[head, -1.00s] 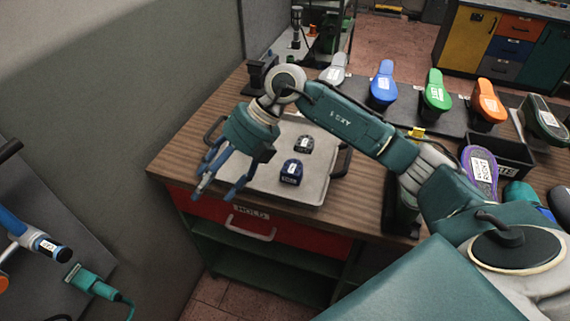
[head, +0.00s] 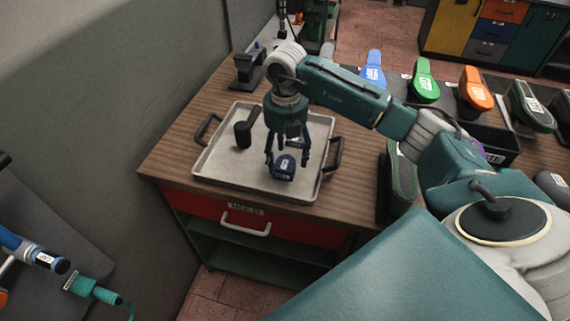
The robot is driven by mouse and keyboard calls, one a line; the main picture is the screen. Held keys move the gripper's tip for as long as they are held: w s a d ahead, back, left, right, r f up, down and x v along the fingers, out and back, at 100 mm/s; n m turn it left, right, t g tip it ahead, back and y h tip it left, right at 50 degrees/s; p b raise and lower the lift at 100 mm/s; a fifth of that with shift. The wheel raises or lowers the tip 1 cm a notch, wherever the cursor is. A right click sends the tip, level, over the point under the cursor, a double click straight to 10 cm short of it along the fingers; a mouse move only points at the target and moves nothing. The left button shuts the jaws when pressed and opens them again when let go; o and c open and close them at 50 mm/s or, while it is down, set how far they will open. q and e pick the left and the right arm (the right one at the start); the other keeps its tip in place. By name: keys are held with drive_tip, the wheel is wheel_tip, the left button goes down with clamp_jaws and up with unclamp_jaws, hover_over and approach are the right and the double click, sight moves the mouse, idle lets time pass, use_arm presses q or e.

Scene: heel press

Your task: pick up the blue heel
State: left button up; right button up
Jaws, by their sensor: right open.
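The blue heel (head: 284,168) is a small dark-blue block with a white label. It sits in the grey metal tray (head: 225,175) on the wooden bench, near the tray's front right. My right gripper (head: 286,166) points down with its fingers spread. One finger shows on each side of the blue heel in the head view. I cannot tell whether the fingers touch it. The second, darker heel behind it is mostly hidden by my gripper. My left gripper is not in view.
A black mallet-like tool (head: 244,133) lies in the tray, left of my gripper. The tray has raised rims and dark side handles (head: 333,155). Coloured shoe soles, including a green one (head: 424,80) and an orange one (head: 476,90), stand at the back right. A grey wall is at left.

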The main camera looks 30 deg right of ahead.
sight(285, 163)
drive_tip(key=shift+f+p, duration=0.3)
drive_tip(key=shift+f, duration=1.3)
drive_tip(key=c, duration=1.2)
drive_tip(key=shift+r, duration=0.1)
